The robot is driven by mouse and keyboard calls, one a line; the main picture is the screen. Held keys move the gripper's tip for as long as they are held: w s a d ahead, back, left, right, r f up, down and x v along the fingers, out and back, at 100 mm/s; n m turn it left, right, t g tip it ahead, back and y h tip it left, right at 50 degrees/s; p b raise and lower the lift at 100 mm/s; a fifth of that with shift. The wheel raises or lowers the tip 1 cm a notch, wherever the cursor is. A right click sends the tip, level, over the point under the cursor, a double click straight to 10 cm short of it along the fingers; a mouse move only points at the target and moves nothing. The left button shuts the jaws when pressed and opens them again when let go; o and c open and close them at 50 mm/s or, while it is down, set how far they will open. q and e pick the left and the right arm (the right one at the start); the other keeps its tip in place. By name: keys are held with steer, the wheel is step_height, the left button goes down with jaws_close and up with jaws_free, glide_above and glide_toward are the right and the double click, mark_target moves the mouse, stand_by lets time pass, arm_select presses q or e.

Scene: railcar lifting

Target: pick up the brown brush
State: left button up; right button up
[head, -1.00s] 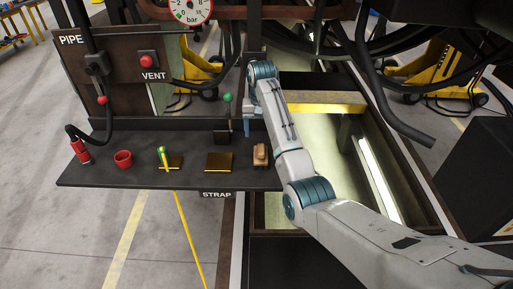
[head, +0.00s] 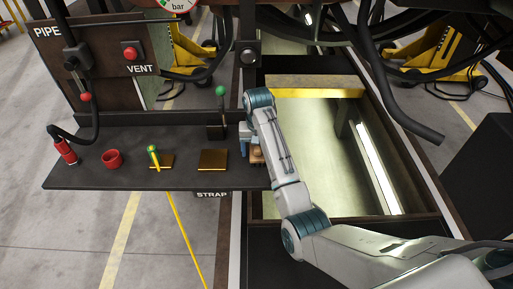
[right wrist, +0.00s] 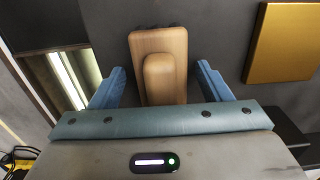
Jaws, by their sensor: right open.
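The brown brush (head: 256,155) lies on the right end of the dark shelf (head: 95,178), partly hidden by my right gripper in the head view. In the right wrist view the brush (right wrist: 160,50) shows as a light wooden block with a rounded raised grip. My right gripper (right wrist: 160,82) is open, with one blue finger on each side of the brush and gaps between. In the head view the right gripper (head: 247,140) is over the brush, seen from behind the arm. My left gripper is not in view.
A brass plate (head: 213,160) lies left of the brush, and it also shows in the right wrist view (right wrist: 284,42). A green-knobbed lever (head: 220,92) stands behind. A yellow strap (head: 178,215), a red cup (head: 112,159) and a red nozzle (head: 66,151) are farther left. An open pit (head: 320,150) lies right.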

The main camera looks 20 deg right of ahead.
steer(key=shift+w+f, duration=0.15)
steer(key=shift+f, duration=0.05)
steer(key=shift+a+r, duration=0.15)
steer(key=shift+c, duration=0.4)
steer(key=shift+s+r, duration=0.15)
steer(key=shift+s, duration=0.2)
steer(key=c, duration=0.4)
steer(key=shift+s, duration=0.1)
steer(key=shift+c, duration=1.4)
steer(key=c, duration=0.5)
